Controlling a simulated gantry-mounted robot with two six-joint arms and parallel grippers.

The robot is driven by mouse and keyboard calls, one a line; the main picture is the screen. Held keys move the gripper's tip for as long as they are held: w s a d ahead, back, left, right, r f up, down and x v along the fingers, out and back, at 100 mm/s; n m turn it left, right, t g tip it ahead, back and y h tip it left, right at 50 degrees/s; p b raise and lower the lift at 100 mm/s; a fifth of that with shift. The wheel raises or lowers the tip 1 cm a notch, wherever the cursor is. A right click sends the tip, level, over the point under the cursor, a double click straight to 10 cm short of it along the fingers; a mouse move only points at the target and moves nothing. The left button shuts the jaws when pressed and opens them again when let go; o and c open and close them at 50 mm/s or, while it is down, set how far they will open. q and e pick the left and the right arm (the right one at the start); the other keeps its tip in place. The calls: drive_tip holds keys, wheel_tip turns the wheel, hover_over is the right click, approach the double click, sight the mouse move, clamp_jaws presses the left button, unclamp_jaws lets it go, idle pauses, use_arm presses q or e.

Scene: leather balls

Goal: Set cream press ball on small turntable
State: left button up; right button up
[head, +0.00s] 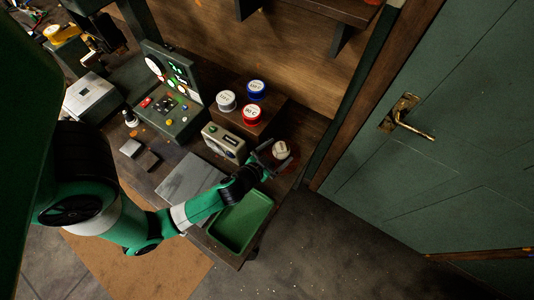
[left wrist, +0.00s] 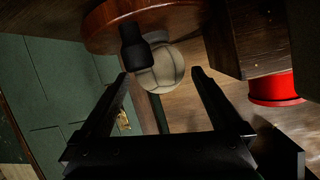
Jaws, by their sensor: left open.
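The cream press ball (head: 281,148) rests on the small turntable (head: 291,163), a round reddish-brown disc near the table's right edge. In the left wrist view the seamed ball (left wrist: 172,72) touches the turntable's face (left wrist: 178,12), and that picture appears upside down. A short black knob-like part covers some of the ball there. My left gripper (head: 266,157) is beside the ball, on its left. Its two fingers (left wrist: 163,78) are apart and point at the ball, with nothing held between them.
A green tray (head: 265,204) lies in front of the turntable. A beige radio-like box (head: 223,143) and a wooden block with white, blue and red (head: 252,114) round tins stand to the left. A control panel (head: 172,85) is farther left. A green door (head: 450,130) is at right.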

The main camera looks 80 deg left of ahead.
use_arm(q)
drive_tip(key=b+v, duration=0.1)
drive_tip(key=v, duration=0.8)
drive_tip(key=shift+s, duration=0.2)
drive_tip(key=shift+w, duration=0.1)
drive_tip(key=w+d+r+t+h, duration=0.1)
drive_tip(key=w+d+r+t, duration=0.1)
drive_tip(key=w+r, duration=0.6)
drive_tip(key=w+d+r+t, duration=0.2)
drive_tip(key=w+r+t, duration=0.1)
drive_tip(key=w+r, duration=0.5)
drive_tip(key=w+d+r+t+h, duration=0.1)
drive_tip(key=w+d+r+t, duration=0.15)
drive_tip(key=r, duration=0.65)
drive_tip(key=w+d+r+t+h, duration=0.1)
drive_tip(key=w+r+t, duration=0.15)
drive_tip(key=r, duration=0.55)
drive_tip(key=s+d+r+m+t+h, duration=0.2)
drive_tip(key=r, duration=0.7)
drive_tip(key=s+d+r+m+t+h, duration=0.2)
drive_tip(key=r, duration=0.7)
drive_tip(key=s+d+r+m+t+h, duration=0.1)
drive_tip(key=s+d+r+t+h, duration=0.1)
drive_tip(key=r, duration=0.7)
drive_tip(key=shift+s+d+r+m+t+h, duration=0.2)
drive_tip(key=shift+s+d+m+t+h, duration=0.15)
drive_tip(key=shift+d+h, duration=0.2)
